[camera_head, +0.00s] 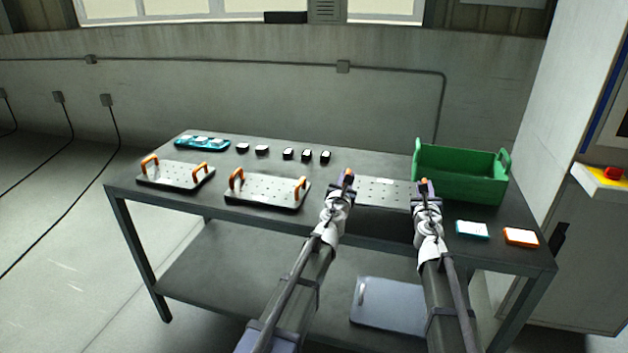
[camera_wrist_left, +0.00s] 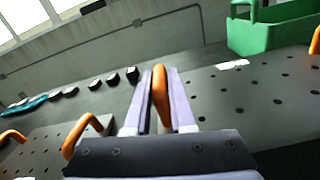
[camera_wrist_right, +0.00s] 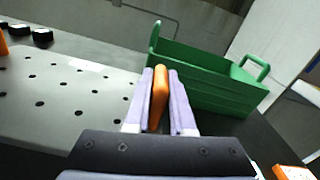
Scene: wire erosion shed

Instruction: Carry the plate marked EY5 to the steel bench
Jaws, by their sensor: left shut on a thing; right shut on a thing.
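A perforated grey plate (camera_head: 383,193) with orange handles at its two ends lies between my grippers at the dark table. My left gripper (camera_head: 348,180) is shut on its left orange handle (camera_wrist_left: 160,95). My right gripper (camera_head: 424,188) is shut on its right orange handle (camera_wrist_right: 160,95). A small white label (camera_wrist_left: 232,64) shows at the plate's far edge, too small to read. I cannot tell whether the plate touches the table. Two similar plates, one in the middle (camera_head: 265,189) and one at the left (camera_head: 178,175), stand on the table; no EY5 mark is legible.
A green open box (camera_head: 460,175) stands just behind and right of my right gripper. A blue-edged block (camera_head: 472,230) and an orange-edged block (camera_head: 521,237) lie at the table's (camera_head: 340,160) right end. Several black blocks and a teal tray (camera_head: 202,144) line the back.

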